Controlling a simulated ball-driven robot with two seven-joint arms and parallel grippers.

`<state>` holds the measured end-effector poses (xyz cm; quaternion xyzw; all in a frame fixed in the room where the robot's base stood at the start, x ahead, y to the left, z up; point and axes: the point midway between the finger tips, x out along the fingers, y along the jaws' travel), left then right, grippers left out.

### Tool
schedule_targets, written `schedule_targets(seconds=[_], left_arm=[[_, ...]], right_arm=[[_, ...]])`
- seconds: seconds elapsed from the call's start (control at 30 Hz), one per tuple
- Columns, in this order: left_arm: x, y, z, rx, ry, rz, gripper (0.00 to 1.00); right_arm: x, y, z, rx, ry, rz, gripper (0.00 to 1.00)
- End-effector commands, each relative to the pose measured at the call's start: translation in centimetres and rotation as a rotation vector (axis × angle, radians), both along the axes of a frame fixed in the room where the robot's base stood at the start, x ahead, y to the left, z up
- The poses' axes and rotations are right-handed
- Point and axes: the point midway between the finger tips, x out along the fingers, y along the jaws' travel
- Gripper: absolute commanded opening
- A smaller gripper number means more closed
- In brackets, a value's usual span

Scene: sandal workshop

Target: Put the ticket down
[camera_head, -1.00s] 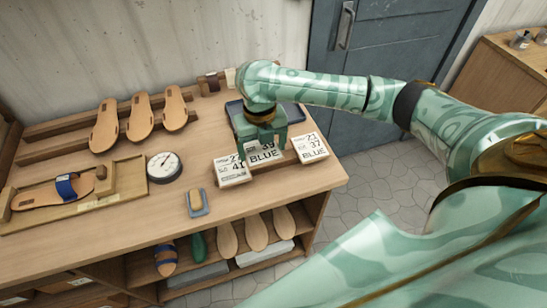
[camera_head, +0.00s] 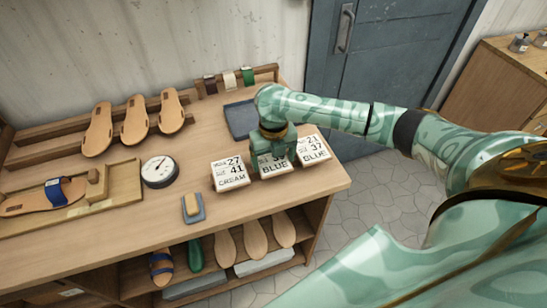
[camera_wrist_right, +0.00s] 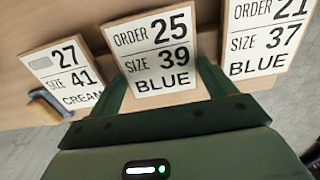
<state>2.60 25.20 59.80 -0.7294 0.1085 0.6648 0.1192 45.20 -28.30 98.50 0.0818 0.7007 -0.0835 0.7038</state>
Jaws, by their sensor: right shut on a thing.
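My right gripper (camera_head: 277,158) is shut on the middle ticket (camera_head: 276,172), a white-faced wooden block. In the right wrist view this ticket (camera_wrist_right: 155,52) reads order 25, size 39, blue, and sits between the fingers. In the head view the gripper hides its upper part. It stands in a row between the size 41 cream ticket (camera_head: 230,174) on the left and the order 21, size 37 blue ticket (camera_head: 312,150) on the right. It is at about their level; I cannot tell whether its base touches the bench. My left gripper is not in view.
The workbench (camera_head: 130,220) holds a dark tray (camera_head: 240,118) behind the tickets, a round dial (camera_head: 160,171), a small block on a blue pad (camera_head: 193,207) and several sandal soles. A rack with straps (camera_head: 229,81) stands at the back. The bench's right edge is close.

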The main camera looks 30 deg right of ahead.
Motion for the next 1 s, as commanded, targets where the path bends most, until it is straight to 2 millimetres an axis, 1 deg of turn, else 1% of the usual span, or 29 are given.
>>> schedule_targets(seconds=[0.03, 0.07, 0.1, 0.33, 0.43, 0.57, 0.7, 0.8, 0.9, 1.0], left_arm=[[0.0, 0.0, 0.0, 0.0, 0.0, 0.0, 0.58], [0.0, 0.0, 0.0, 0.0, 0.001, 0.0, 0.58], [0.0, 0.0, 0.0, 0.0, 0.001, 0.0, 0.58], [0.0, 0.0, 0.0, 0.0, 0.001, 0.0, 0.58], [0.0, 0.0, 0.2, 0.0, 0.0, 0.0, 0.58], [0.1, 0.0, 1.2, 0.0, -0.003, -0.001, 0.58], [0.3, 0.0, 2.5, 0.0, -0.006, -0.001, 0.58], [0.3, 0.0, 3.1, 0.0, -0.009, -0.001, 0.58], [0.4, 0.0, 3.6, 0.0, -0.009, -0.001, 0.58], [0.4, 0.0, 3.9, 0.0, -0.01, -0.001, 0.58]], right_arm=[[0.0, 0.0, -0.2, 0.0, 0.001, 0.0, 0.6], [0.0, 0.0, -0.2, 0.0, 0.001, 0.0, 0.91], [0.0, 0.0, -0.2, 0.0, 0.001, 0.0, 1.0], [0.0, 0.0, -0.1, 0.0, 0.001, 0.0, 1.0], [0.0, 0.0, 0.7, 0.0, 0.0, 0.001, 1.0], [0.0, 0.0, 3.3, 0.0, -0.003, 0.002, 1.0], [0.0, 0.0, 6.9, -0.001, -0.003, 0.0, 1.0], [0.0, 0.1, 9.1, 0.0, -0.003, 0.001, 1.0], [0.0, 0.0, 10.7, -0.001, 0.0, 0.0, 1.0], [0.0, 0.1, 11.7, 0.001, 0.001, 0.001, 1.0]])
